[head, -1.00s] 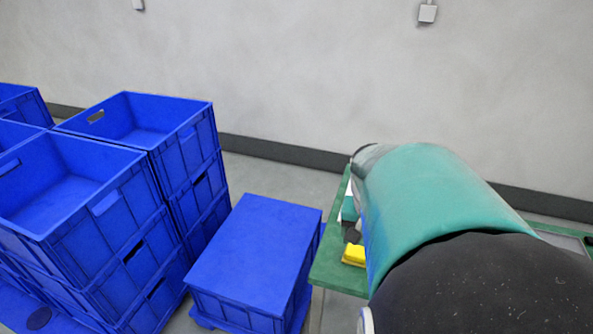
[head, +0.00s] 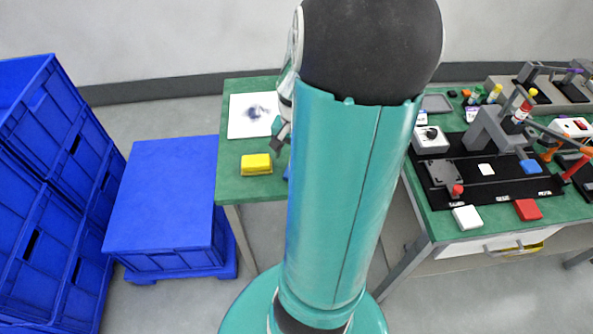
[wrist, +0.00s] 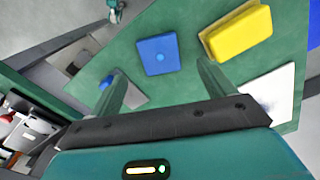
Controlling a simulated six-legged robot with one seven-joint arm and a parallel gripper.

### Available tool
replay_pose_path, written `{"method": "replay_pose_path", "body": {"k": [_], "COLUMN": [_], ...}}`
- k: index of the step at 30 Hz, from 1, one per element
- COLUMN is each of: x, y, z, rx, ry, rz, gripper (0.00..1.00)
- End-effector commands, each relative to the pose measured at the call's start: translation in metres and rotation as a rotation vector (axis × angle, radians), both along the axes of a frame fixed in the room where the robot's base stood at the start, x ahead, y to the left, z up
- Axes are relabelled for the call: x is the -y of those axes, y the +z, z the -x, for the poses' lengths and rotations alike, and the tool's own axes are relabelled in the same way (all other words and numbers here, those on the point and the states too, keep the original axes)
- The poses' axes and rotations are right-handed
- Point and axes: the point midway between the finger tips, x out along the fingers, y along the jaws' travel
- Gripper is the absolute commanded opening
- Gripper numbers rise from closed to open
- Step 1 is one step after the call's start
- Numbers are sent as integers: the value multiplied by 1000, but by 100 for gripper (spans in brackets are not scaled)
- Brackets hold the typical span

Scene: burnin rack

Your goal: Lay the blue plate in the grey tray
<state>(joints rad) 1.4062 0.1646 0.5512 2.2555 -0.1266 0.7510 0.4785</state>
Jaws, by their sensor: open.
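In the head view only a blue sliver (head: 287,173) shows beside my arm, probably the same plate. My gripper (wrist: 162,72) is open and empty, its two fingers pointing toward the plate, which appears beyond and between the tips. A flat grey piece (wrist: 132,95) shows partly behind the left finger; I cannot tell if it is the tray. A shallow grey tray (head: 437,103) lies on the right bench in the head view.
A yellow block (wrist: 237,35) lies close to the plate, with a white sheet (head: 252,115) near it. Blue crates (head: 165,200) stand left of the table. The right bench holds a black fixture board (head: 480,180) and several small parts. My arm hides the middle.

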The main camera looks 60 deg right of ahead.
Motion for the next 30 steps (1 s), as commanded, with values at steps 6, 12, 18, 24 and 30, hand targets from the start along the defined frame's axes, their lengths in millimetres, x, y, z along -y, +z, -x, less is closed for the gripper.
{"method": "replay_pose_path", "body": {"k": [6, 12, 18, 24, 30], "x": [1, 3, 4, 4, 4], "y": [-16, -42, -61, -62, -62], "z": [0, 1, 1, 1, 0], "rx": [1, 1, 1, 2, 2], "ry": [1, 2, 2, 2, 2], "rz": [0, -3, 0, 2, 2], "gripper": [82, 82, 82, 82, 50]}}
